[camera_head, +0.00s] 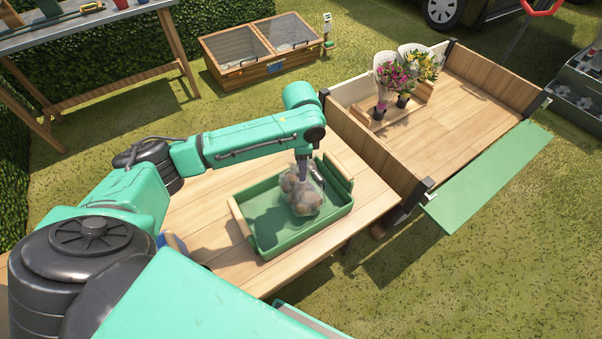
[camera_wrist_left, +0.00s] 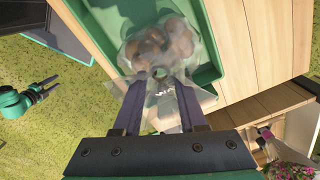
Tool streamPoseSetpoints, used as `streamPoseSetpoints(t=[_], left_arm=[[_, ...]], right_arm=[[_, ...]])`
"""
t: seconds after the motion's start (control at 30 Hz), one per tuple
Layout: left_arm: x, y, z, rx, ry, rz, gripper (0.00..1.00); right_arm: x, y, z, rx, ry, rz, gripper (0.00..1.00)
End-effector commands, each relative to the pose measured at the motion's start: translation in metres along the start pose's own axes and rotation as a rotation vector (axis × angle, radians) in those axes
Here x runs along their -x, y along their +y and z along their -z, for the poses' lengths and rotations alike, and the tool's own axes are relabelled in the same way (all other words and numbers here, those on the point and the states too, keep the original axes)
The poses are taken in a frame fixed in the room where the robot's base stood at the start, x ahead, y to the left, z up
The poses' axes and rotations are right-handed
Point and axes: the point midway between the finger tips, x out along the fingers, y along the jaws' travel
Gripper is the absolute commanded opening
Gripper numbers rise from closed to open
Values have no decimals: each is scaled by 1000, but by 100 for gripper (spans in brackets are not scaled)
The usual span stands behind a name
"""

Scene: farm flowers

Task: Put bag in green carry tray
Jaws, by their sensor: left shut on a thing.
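The bag (camera_head: 300,198) is clear plastic with several round brown things inside. It is in the head view over the right part of the green carry tray (camera_head: 262,240), which stands on the wooden table. My left gripper (camera_head: 304,178) is shut on the top of the bag from above. In the left wrist view the bag (camera_wrist_left: 165,50) hangs beyond the fingertips of my left gripper (camera_wrist_left: 162,80), over the tray floor (camera_wrist_left: 110,20). I cannot tell whether the bag touches the tray floor. My right gripper is not seen in the head view.
The wooden table (camera_head: 200,220) has bare room left of the tray. A wooden cart (camera_head: 455,115) with flower bouquets (camera_head: 392,80) stands right of the table. A wooden cold frame (camera_head: 262,52) stands on the grass behind.

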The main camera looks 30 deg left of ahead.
Motion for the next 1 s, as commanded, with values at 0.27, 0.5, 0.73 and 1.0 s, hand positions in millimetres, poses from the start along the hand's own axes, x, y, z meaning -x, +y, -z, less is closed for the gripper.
streamPoseSetpoints(t=[0.27,0.5,0.73,1.0], left_arm=[[-32,0,0,-1,0,2,0],[-34,0,0,-1,0,1,0],[-34,1,0,-1,-2,-1,71],[-24,0,0,-1,1,0,71]], right_arm=[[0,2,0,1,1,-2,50],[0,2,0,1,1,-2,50],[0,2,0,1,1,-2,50],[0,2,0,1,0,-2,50]])
